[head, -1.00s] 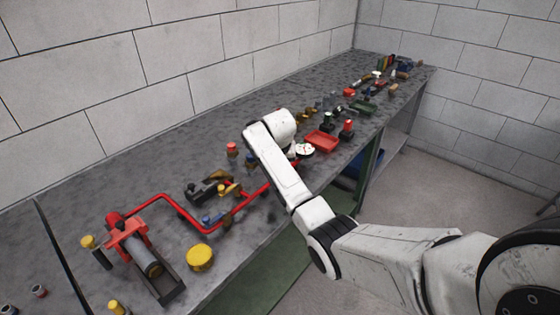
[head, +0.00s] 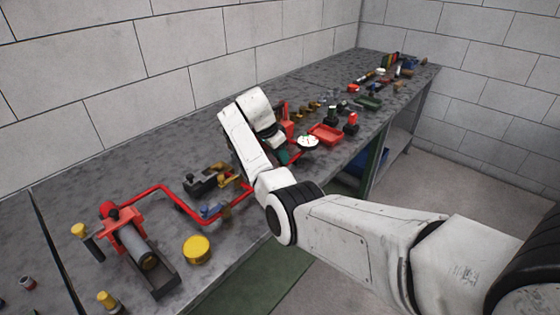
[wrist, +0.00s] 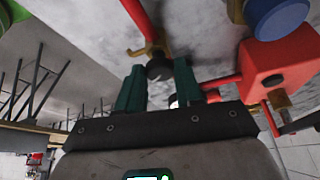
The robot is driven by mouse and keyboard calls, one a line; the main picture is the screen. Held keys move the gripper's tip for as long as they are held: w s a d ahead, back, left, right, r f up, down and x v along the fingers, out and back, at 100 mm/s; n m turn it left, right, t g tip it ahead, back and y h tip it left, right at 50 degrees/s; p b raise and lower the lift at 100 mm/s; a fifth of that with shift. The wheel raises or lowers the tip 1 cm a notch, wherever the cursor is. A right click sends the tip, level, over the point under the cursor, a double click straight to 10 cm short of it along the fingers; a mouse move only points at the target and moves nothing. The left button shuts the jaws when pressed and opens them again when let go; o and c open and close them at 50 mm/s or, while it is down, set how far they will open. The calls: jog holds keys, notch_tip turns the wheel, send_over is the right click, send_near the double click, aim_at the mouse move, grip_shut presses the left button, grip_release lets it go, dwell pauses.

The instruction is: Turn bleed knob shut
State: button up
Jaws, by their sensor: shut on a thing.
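In the wrist view, the bleed knob (wrist: 158,70) looks like a small dark round knob below a brass fitting (wrist: 146,50) on a red pipe (wrist: 138,14). My gripper (wrist: 158,78) has its two green fingers on either side of this knob and is shut on it. The knob's marking and turn angle cannot be read. In the head view my own arm hides the knob and most of my gripper; only a bit of green finger shows beside the white gauge (head: 308,141).
In the wrist view, a red block (wrist: 282,62) stands close to the right finger, and a blue round part (wrist: 280,16) lies beyond it. In the head view, a red tray (head: 325,134) and a yellow cap (head: 197,249) stand on the crowded grey bench (head: 120,165).

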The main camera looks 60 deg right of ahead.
jog(key=m+b, duration=0.2)
jog(key=m+g+b, duration=0.1)
jog(key=m+b, duration=0.1)
jog(key=shift+w+d+f+y, duration=0.1)
jog(key=shift+w+f+y, duration=0.05)
jog(key=shift+y, duration=0.25)
jog(key=shift+m+g+y+b, duration=0.3)
jog(key=shift+m+b, duration=0.6)
jog(key=shift+b, duration=0.35)
jog(key=shift+d+r+m, duration=0.1)
jog(key=shift+r+m, duration=0.1)
jog(key=shift+m, duration=0.1)
jog(key=o, duration=1)
jog(key=shift+o, duration=0.2)
jog(key=b+v, duration=0.1)
jog(key=v, duration=0.9)
jog(key=shift+w+r, duration=0.25)
jog(key=shift+r, duration=0.1)
